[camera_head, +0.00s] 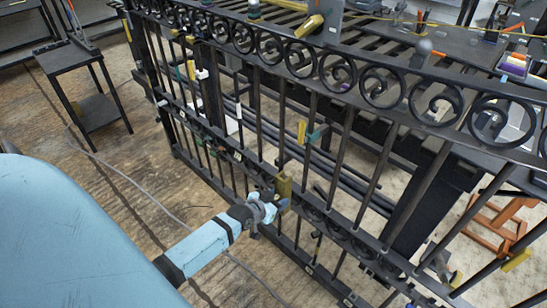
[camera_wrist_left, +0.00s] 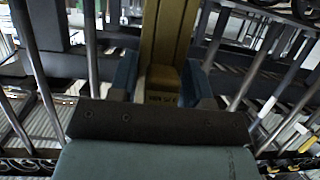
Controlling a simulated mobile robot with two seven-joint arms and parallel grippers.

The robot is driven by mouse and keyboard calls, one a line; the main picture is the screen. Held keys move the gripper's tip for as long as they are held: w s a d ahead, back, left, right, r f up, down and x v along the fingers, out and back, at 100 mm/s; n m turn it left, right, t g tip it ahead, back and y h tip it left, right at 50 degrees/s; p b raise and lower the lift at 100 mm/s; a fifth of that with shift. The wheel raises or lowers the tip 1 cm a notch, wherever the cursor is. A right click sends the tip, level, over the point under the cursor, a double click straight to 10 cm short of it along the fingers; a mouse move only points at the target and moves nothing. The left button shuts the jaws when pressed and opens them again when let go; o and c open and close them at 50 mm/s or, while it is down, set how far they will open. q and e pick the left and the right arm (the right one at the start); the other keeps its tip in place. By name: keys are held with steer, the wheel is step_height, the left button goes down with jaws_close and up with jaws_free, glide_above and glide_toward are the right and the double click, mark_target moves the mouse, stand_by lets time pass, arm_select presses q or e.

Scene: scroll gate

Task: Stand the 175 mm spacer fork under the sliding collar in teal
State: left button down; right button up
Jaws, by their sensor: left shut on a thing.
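The spacer fork is a brass-yellow upright block (camera_head: 284,186) at the front of the black scroll gate. A yellow piece (camera_head: 302,131) is beside the collar. The fork's tines cannot be made out. My right gripper is not in view.
The black gate (camera_head: 330,205) has close vertical bars and a scroll band on top. More yellow pieces (camera_head: 516,260) are on other bars. A workbench with tools (camera_head: 470,45) stands behind. A small black table (camera_head: 80,75) is at the left. A cable lies on the wooden floor.

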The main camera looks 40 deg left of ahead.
mark_target(303, 179)
arm_select(q)
steer(key=shift+w+d+b, duration=0.1)
steer(key=shift+w+b, duration=0.4)
steer(key=shift+w, duration=0.55)
steer(key=shift+w+b, duration=0.35)
steer(key=shift+w, duration=0.35)
steer(key=shift+w+d+b, duration=0.1)
steer(key=shift+w+b, duration=0.45)
steer(key=shift+w, duration=0.85)
steer(key=shift+w+d+r, duration=0.1)
steer(key=shift+w+r, duration=0.05)
steer(key=shift+w, duration=0.05)
steer(key=shift+w+d+b, duration=0.15)
steer(key=shift+w+b, duration=0.3)
steer(key=shift+w, duration=1.75)
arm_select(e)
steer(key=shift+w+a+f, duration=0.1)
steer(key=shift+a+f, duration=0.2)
